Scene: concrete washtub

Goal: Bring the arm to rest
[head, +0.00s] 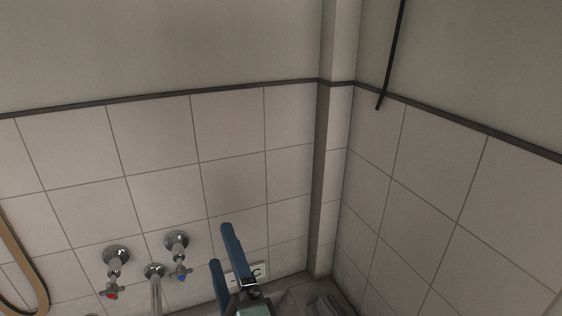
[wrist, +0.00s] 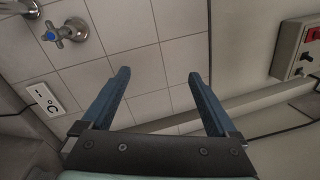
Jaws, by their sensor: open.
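My gripper (head: 222,246) shows at the bottom middle of the head view, its two blue fingers pointing up in front of the tiled wall. In the wrist view my gripper (wrist: 158,76) has its fingers spread wide apart with nothing between them. Only bare tiles and a ledge show behind the gap. The rest of my arm is mostly below the edge of the head view.
Taps with a red mark (head: 112,294) and a blue mark (head: 181,274) flank a spout (head: 155,285) left of my gripper. A white panel marked C (head: 258,271) is close behind it. A switch box (wrist: 297,50) is at right in the wrist view.

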